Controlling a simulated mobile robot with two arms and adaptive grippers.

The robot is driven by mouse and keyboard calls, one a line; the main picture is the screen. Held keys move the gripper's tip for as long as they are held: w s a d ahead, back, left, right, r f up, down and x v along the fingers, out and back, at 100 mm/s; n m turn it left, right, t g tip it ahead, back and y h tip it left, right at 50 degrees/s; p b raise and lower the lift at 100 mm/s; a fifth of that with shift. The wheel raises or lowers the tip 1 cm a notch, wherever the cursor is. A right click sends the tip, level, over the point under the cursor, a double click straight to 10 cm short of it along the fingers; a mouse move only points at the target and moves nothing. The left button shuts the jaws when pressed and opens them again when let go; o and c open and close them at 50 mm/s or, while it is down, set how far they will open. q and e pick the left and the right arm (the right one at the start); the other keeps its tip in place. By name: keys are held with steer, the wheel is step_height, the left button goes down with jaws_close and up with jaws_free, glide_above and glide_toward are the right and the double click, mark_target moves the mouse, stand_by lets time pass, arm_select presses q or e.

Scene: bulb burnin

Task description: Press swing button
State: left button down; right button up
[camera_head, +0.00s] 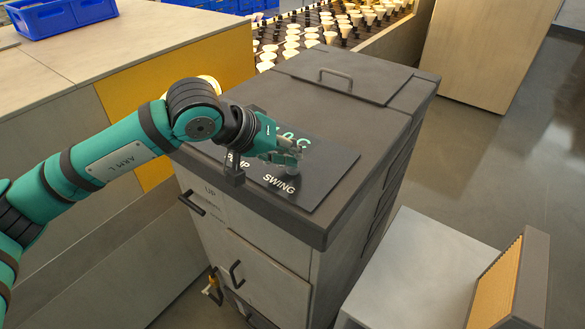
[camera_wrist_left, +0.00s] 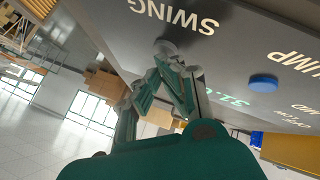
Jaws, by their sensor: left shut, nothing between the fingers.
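The dark control panel (camera_head: 325,170) lies on top of a grey cabinet. Its white SWING label (camera_head: 279,184) shows just in front of my left gripper (camera_head: 291,172). My left gripper is shut and empty, its fingertips pointing down at the panel. In the left wrist view, the fingertips (camera_wrist_left: 163,58) are at a small grey round button (camera_wrist_left: 166,46) beside the SWING label (camera_wrist_left: 172,15). I cannot tell whether they touch it or press it. In the head view the gripper mostly hides this button. My right gripper is not in view.
A blue button (camera_wrist_left: 263,83) sits beside a partly cut-off label ending in UMP (camera_wrist_left: 297,62). A green readout (camera_wrist_left: 235,99) is nearby. A handled lid (camera_head: 345,78) lies behind the panel. A blue crate (camera_head: 60,15) stands at the back left.

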arm_select(q)
steer(key=shift+f, duration=0.1)
stand_by(0.4)
steer(key=shift+r+b, duration=0.35)
steer(key=shift+r, duration=0.2)
step_height(320, 180, up, 6)
steer(key=shift+p, duration=0.65)
stand_by(0.4)
steer(key=c, duration=2.1)
jaws_free()
